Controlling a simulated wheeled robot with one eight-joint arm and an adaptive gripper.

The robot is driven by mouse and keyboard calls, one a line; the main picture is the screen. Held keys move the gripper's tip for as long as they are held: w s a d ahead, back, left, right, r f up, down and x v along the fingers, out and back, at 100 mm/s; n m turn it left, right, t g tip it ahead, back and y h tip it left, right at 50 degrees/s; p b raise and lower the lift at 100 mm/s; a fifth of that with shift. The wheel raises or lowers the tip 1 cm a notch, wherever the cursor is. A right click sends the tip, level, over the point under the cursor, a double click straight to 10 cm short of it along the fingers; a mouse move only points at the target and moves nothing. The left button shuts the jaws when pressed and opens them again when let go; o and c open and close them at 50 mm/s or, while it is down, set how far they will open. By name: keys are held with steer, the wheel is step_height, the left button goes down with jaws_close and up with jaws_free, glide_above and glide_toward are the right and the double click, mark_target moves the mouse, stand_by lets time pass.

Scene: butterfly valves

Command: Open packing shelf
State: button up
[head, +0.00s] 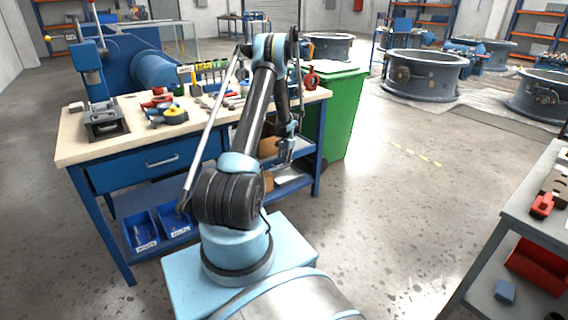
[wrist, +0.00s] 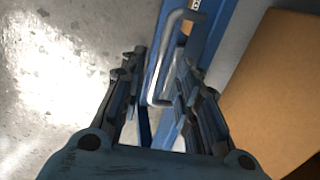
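A silver bar handle (wrist: 156,70) on a blue shelf front (wrist: 215,35) shows in the wrist view. It runs between the two fingers of my gripper (wrist: 162,62). The fingers are spread apart with gaps beside the bar, so my gripper is open. I cannot tell how deep the bar sits between them. In the head view, my gripper (head: 287,150) hangs low at the right end of the blue workbench (head: 150,177), by its lower shelves. My arm hides part of that area, and the handle cannot be made out there.
A cardboard box (wrist: 275,85) lies right of the handle in the wrist view. In the head view, a green bin (head: 345,110) stands close right of the bench. A grey cart (head: 545,215) is at the right edge. The floor between is clear.

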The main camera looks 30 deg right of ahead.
steer(key=shift+w+f, duration=0.2)
steer(key=shift+f, duration=0.85)
steer(key=shift+c, duration=0.4)
jaws_close()
